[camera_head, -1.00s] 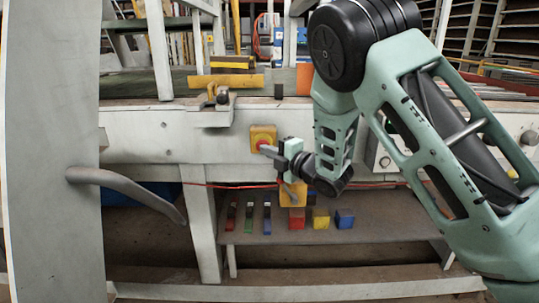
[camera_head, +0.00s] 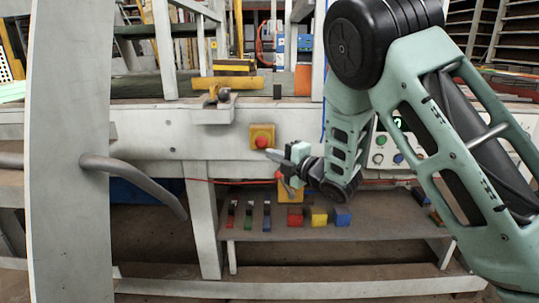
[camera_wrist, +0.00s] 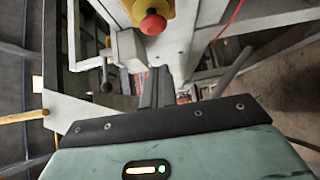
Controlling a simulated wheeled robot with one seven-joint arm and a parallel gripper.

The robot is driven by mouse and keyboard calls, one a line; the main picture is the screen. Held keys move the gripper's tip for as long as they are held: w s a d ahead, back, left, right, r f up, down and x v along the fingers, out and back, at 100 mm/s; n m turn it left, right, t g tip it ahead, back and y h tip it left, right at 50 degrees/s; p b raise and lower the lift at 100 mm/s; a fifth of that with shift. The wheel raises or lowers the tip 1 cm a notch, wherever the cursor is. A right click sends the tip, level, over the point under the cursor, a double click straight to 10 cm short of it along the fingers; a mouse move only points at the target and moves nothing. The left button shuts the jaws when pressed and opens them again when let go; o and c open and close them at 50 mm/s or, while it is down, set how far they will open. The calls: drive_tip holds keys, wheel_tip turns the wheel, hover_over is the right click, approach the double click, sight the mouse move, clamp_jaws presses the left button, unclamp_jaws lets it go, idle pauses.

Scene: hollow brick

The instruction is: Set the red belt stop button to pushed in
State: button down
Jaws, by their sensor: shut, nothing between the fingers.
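The red belt stop button (camera_head: 261,142) is a round red cap on a yellow box (camera_head: 269,130) fixed to the front of the white conveyor frame. In the wrist view the red button (camera_wrist: 153,25) shows at the top centre, on its yellow housing (camera_wrist: 138,8). I cannot tell for sure how deep the cap sits. My gripper (camera_head: 270,155) is shut and empty, its tips a little below and right of the button in the head view.
A bracket with a dark knob (camera_head: 222,95) juts from the frame left of the button. A panel with small buttons (camera_head: 380,150) is to the right, partly behind my arm. A low shelf (camera_head: 290,232) below holds several coloured blocks and clamps. A grey curved bar (camera_head: 130,180) is at left.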

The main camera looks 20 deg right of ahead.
drive_tip(key=v, duration=0.6)
drive_tip(key=shift+s+b, duration=0.35)
drive_tip(key=shift+s, duration=0.05)
drive_tip(key=shift+d+f, duration=0.1)
